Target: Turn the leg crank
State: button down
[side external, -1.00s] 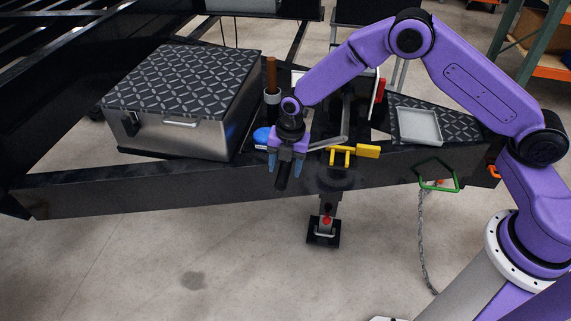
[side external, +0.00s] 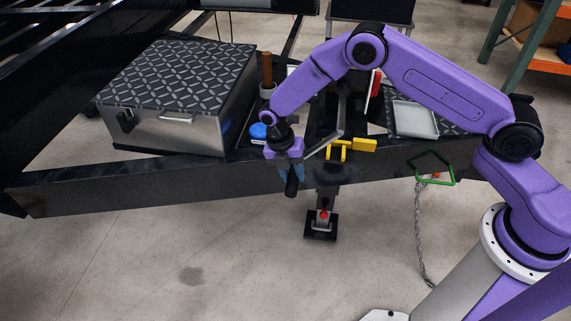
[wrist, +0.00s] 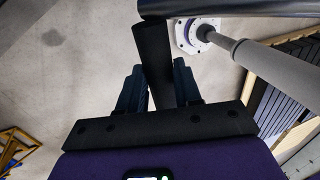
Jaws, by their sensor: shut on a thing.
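The leg crank has a bent grey arm (side external: 323,145) and a black handle grip (side external: 291,188) that hangs in front of the trailer beam. My gripper (side external: 290,173) is shut on this black grip, which sticks out below the fingers. In the wrist view the black grip (wrist: 153,48) runs between my two dark fingers (wrist: 158,90), and a metal bar (wrist: 240,8) crosses its far end. The jack leg (side external: 323,202) stands below the beam on a dark square foot plate (side external: 310,236).
A metal toolbox (side external: 187,133) with a patterned lid stands left of my gripper. Yellow brackets (side external: 362,145), a grey tray (side external: 415,119) and a green hook (side external: 436,180) with a chain (side external: 420,235) are to the right. Bare floor (side external: 130,260) lies in front.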

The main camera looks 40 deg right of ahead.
jog(key=s+d+f+g+h, duration=0.4)
jog(key=s+d+g+h, duration=0.1)
jog(key=s+d, duration=0.1)
jog(key=shift+s+d+f+g+h, duration=0.4)
jog(key=shift+d, duration=0.05)
dwell(0.4)
jog(key=c, duration=0.8)
grip_release()
jog(key=shift+a, duration=0.1)
jog(key=v, duration=1)
jog(key=shift+w+a+r, duration=0.1)
jog(key=shift+w+a, duration=0.05)
jog(key=shift+w, duration=0.15)
jog(key=shift+w+a+r, duration=0.3)
jog(key=shift+a+r, duration=0.05)
jog(key=shift+r, duration=0.1)
